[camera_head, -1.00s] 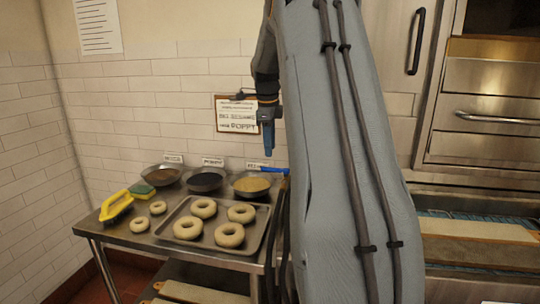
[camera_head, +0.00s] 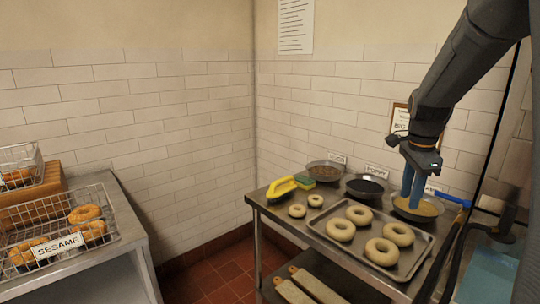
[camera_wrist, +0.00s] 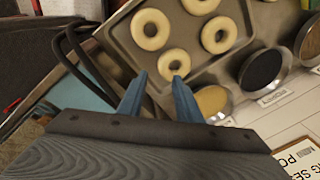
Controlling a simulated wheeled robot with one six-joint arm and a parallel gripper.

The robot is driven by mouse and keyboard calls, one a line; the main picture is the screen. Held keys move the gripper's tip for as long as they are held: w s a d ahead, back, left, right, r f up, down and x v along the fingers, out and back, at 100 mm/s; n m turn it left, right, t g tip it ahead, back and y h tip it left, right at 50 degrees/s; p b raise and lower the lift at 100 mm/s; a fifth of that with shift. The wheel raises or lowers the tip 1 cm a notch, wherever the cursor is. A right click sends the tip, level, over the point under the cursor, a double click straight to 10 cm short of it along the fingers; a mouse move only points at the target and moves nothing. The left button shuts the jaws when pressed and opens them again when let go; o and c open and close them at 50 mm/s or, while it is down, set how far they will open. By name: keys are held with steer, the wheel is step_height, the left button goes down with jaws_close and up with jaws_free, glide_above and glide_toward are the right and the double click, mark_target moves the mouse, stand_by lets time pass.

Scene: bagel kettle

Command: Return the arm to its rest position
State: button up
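My gripper (camera_head: 411,198) hangs down at the right of the head view, with its blue fingers in front of the right-hand topping bowl (camera_head: 431,208). In the wrist view my gripper (camera_wrist: 160,77) shows two blue fingers apart with nothing held between them. Beyond them are the baking tray (camera_wrist: 128,57) and pale bagels. The arm runs up to the top right of the head view, and its base end is out of frame.
A steel table holds a tray (camera_head: 333,241) of bagels, two small loose bagels, a yellow brush (camera_head: 281,187), a sponge and three bowls. At left, a counter (camera_head: 137,222) carries wire baskets of browned bagels, one labelled SESAME (camera_head: 58,245). Tiled walls stand behind.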

steer(key=s+a+f+n, duration=0.5)
steer(key=s+a+n, duration=0.4)
steer(key=s+a, duration=0.1)
steer(key=s+a+f+n+y, duration=0.1)
steer(key=s+a+f+n, duration=0.5)
steer(key=s+a+n, duration=0.3)
steer(key=s+a, duration=0.1)
steer(key=s, duration=0.1)
steer(key=shift+s+n, duration=0.3)
steer(key=shift+s, duration=0.1)
steer(key=shift+a, duration=0.1)
